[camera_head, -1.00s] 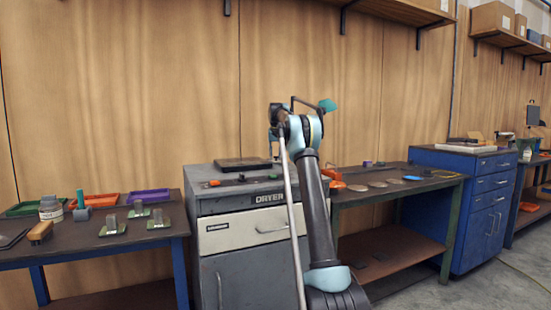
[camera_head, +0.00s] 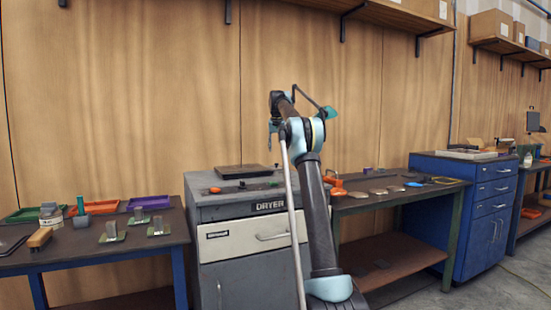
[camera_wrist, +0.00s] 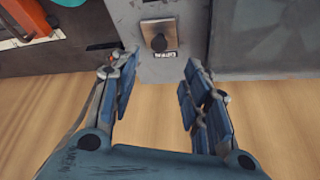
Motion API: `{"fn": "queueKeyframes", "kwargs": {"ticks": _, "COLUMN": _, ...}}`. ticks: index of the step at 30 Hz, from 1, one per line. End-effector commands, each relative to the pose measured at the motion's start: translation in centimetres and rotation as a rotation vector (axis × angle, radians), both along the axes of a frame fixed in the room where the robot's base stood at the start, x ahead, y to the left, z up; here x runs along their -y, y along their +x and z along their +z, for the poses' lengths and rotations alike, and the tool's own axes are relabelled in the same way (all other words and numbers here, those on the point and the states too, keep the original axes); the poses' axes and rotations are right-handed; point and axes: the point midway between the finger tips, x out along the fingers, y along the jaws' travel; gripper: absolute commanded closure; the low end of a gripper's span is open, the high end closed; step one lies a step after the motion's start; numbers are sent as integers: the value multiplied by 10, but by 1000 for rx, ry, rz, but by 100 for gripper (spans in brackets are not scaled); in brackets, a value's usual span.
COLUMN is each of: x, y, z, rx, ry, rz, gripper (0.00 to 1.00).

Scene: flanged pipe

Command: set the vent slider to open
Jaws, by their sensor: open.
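In the head view, the grey dryer (camera_head: 250,230) stands behind my arm. My arm covers part of its right side, and the gripper's fingers cannot be made out there.
A dark flat box (camera_head: 242,171) and a red-orange knob (camera_head: 215,190) are on the dryer's top. A table with trays (camera_head: 95,242) stands left, a green-legged bench (camera_head: 400,204) right. In the wrist view, an orange object (camera_wrist: 28,28) lies at upper left.

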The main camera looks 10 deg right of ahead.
Motion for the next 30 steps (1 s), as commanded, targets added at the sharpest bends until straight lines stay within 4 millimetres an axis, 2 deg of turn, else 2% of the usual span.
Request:
{"fn": "queueKeyframes", "kwargs": {"ticks": 3, "x": -1, "y": -5, "z": 13, "rx": 0, "ry": 0, "rz": 0, "gripper": 57}}
{"fn": "queueKeyframes", "kwargs": {"ticks": 7, "x": -1, "y": -8, "z": 21, "rx": 0, "ry": 0, "rz": 0, "gripper": 57}}
{"fn": "queueKeyframes", "kwargs": {"ticks": 20, "x": -1, "y": -11, "z": 24, "rx": -1, "ry": 0, "rz": 1, "gripper": 57}}
{"fn": "queueKeyframes", "kwargs": {"ticks": 25, "x": 1, "y": -31, "z": 30, "rx": -7, "ry": -1, "rz": 4, "gripper": 57}}
{"fn": "queueKeyframes", "kwargs": {"ticks": 30, "x": 4, "y": -70, "z": 37, "rx": -19, "ry": -1, "rz": 10, "gripper": 57}}
